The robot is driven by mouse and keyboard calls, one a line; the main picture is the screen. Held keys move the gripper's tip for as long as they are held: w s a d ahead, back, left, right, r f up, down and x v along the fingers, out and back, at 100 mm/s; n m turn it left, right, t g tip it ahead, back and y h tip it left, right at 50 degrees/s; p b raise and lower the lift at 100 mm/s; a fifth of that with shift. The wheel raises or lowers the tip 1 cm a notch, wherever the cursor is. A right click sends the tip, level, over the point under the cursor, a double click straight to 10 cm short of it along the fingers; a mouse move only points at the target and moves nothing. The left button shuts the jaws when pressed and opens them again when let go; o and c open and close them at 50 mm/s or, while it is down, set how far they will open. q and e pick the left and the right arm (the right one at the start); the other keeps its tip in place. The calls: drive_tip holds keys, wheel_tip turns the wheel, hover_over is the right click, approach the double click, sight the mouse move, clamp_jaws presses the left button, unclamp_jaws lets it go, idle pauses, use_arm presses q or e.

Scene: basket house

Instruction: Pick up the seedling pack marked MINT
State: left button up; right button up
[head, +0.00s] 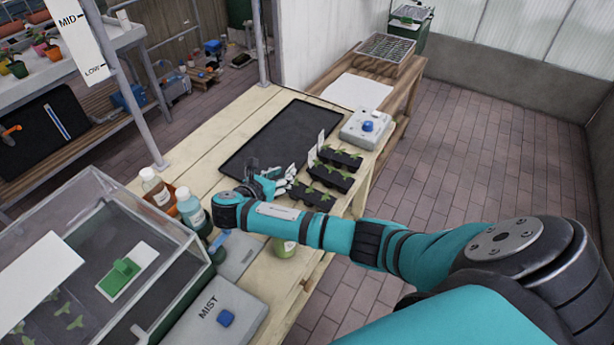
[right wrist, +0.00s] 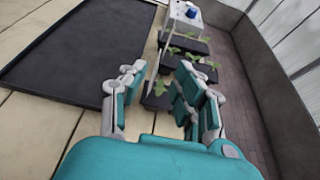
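Three black seedling packs with green sprouts and white tags stand in a row on the wooden table: a far pack (head: 341,158), a middle pack (head: 331,178) and a near pack (head: 312,196). The tag lettering is too small to read, so I cannot tell which is MINT. My right gripper (head: 275,178) is open just left of the near pack. In the right wrist view, the near pack (right wrist: 158,100) shows between the open fingers of the right gripper (right wrist: 160,85), apparently beyond them. Contact cannot be told. My left gripper is out of view.
A black tray (head: 250,160) lies left of the packs. A grey box with a blue button (head: 366,128) stands behind them. Bottles (head: 190,207), a MIST box (head: 215,312) and a clear-walled case (head: 180,275) stand at the near left. The table's right edge is close to the packs.

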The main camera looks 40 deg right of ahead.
sight(290, 169)
drive_tip(key=x, duration=0.5)
drive_tip(key=shift+w+a+p, duration=0.15)
drive_tip(key=shift+w+p, duration=0.05)
drive_tip(key=shift+p, duration=0.2)
clamp_jaws()
